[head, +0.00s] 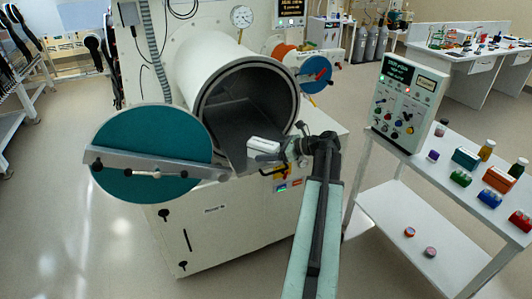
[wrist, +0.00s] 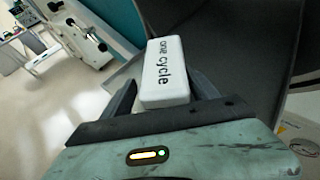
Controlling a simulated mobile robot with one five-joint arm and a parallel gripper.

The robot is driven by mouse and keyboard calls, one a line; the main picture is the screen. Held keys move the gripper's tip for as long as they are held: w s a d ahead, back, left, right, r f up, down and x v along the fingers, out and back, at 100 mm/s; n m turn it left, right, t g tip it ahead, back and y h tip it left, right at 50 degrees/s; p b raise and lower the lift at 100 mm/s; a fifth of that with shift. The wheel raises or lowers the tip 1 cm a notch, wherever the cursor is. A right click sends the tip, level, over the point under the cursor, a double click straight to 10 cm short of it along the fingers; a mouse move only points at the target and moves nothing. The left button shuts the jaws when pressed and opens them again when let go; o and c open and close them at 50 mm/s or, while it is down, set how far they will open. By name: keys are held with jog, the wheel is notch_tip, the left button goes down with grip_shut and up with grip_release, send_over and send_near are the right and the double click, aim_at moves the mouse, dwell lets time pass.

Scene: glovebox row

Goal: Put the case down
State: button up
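The case is a small white box (wrist: 165,72) with "one cycle" on its top in the wrist view. It also shows as a white block (head: 264,145) in the head view. My gripper (wrist: 165,88) has a dark finger on each side of the case's near end and appears shut on it. In the head view my gripper (head: 288,148) is in front of the open round chamber. The case is over or on the dark tray (head: 235,150) that sticks out of the chamber. I cannot tell whether its underside touches the tray.
The white chamber (head: 190,65) stands open, its teal round door (head: 150,130) swung out to the left. A white side table (head: 455,165) at right carries a control box (head: 405,100), bottles and several coloured blocks. The floor at left is clear.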

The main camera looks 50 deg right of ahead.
jog(key=shift+r, duration=0.3)
jog(key=p+v, duration=0.4)
jog(key=v, duration=0.8)
jog(key=shift+p, duration=0.4)
jog(key=shift+f, duration=0.1)
